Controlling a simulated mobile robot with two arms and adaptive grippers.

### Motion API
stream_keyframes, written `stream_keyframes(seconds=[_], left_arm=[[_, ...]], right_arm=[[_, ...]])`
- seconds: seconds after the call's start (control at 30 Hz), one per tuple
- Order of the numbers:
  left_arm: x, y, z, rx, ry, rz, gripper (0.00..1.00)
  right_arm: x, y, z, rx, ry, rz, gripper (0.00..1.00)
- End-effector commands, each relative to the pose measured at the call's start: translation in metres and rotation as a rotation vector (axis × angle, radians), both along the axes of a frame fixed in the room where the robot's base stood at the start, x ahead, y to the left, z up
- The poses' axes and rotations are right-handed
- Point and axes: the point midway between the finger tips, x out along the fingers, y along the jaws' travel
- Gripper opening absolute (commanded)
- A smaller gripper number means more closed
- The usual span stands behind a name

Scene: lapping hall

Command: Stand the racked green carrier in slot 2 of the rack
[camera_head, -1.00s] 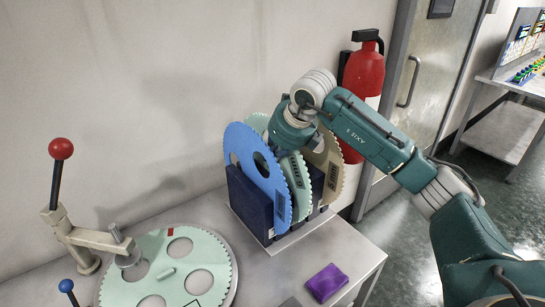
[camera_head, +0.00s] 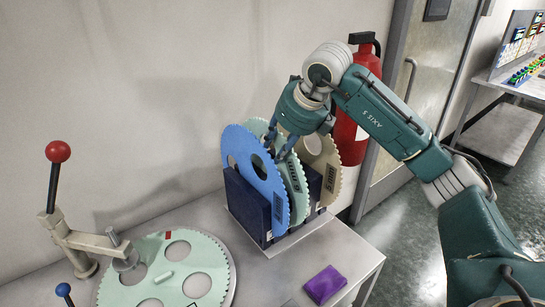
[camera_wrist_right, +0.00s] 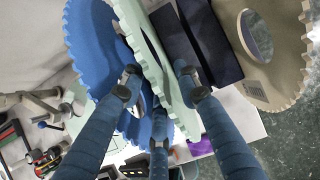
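The racked green carrier (camera_head: 295,187) stands on edge in the dark blue rack (camera_head: 241,206), between the blue carrier (camera_head: 262,180) and the beige carrier (camera_head: 328,170). I cannot tell the slot number, and its lower part is hidden. My right gripper (camera_head: 279,148) is above it, fingers pointing down. In the right wrist view, the spread fingers (camera_wrist_right: 158,85) lie on both sides of the green carrier's toothed rim (camera_wrist_right: 150,55), with gaps showing; the gripper looks open. My left gripper is not in view.
Another pale green carrier (camera_head: 208,255) lies flat on the table at left, beside a red-knobbed lever fixture (camera_head: 85,240). A wall and a fire extinguisher (camera_head: 349,135) are behind the rack.

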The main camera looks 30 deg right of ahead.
Motion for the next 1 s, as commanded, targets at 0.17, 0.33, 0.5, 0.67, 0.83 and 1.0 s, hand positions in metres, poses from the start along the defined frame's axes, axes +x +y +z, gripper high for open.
stream_keyframes(seconds=[0.17,0.33,0.5,0.67,0.83,1.0], left_arm=[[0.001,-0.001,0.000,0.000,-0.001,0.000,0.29],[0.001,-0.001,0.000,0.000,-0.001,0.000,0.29],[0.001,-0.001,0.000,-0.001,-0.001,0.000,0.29],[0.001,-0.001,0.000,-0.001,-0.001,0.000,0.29],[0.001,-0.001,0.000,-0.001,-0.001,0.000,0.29],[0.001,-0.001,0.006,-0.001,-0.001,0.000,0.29]], right_arm=[[-0.015,-0.002,0.029,-0.001,-0.005,0.000,0.31],[-0.023,-0.003,0.041,0.000,-0.003,0.000,0.31],[-0.024,-0.003,0.043,-0.001,-0.002,0.000,0.31],[-0.024,-0.003,0.043,0.000,-0.002,0.000,0.31],[-0.024,-0.003,0.043,0.000,-0.002,0.001,0.31],[-0.024,-0.003,0.049,0.000,-0.002,0.001,0.31]])
